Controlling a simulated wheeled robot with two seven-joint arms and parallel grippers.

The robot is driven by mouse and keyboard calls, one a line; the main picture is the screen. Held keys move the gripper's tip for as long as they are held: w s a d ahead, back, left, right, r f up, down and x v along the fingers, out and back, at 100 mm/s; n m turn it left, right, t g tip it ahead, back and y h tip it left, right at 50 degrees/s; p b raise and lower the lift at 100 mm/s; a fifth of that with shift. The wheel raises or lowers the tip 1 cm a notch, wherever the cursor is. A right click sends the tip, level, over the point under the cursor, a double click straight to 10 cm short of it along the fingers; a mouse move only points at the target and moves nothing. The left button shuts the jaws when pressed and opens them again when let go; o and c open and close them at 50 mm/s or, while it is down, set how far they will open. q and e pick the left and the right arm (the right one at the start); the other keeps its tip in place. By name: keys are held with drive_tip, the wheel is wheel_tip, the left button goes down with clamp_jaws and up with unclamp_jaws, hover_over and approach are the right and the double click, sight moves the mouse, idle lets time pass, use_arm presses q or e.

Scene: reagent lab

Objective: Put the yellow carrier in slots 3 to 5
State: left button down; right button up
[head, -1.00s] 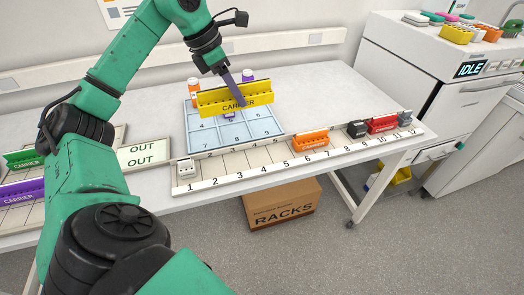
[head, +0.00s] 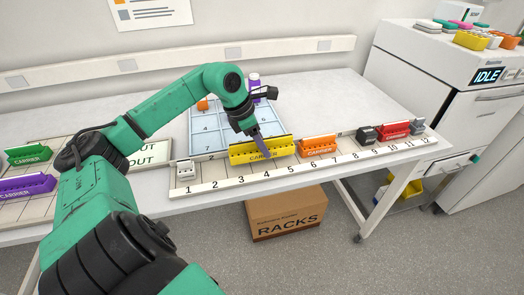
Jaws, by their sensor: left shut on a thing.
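The yellow carrier (head: 245,153) is upright at the numbered rail (head: 208,178), above the labels 3, 4 and 5. Its right end is close beside the orange carrier (head: 318,149) at 6 and 7. My left gripper (head: 264,150) reaches down from above and is shut on the yellow carrier near its middle. I cannot tell whether the carrier's underside rests fully in the slots. My right gripper is out of view.
A dark block (head: 367,134), a red carrier (head: 395,130) and a grey block (head: 417,126) fill the right end. Behind lies a blue numbered mat (head: 203,142).

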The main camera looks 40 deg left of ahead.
use_arm(q)
wheel_tip(320, 180, down, 2)
drive_tip(key=shift+s+f, duration=0.1)
drive_tip(key=shift+f, duration=0.15)
drive_tip(key=c, duration=0.6)
unclamp_jaws()
drive_tip(key=b+v, duration=0.2)
drive_tip(key=v, duration=0.3)
drive_tip(key=shift+a, duration=0.1)
drive_tip(key=b+v, duration=0.1)
drive_tip(key=v, duration=0.6)
drive_tip(key=shift+r, duration=0.25)
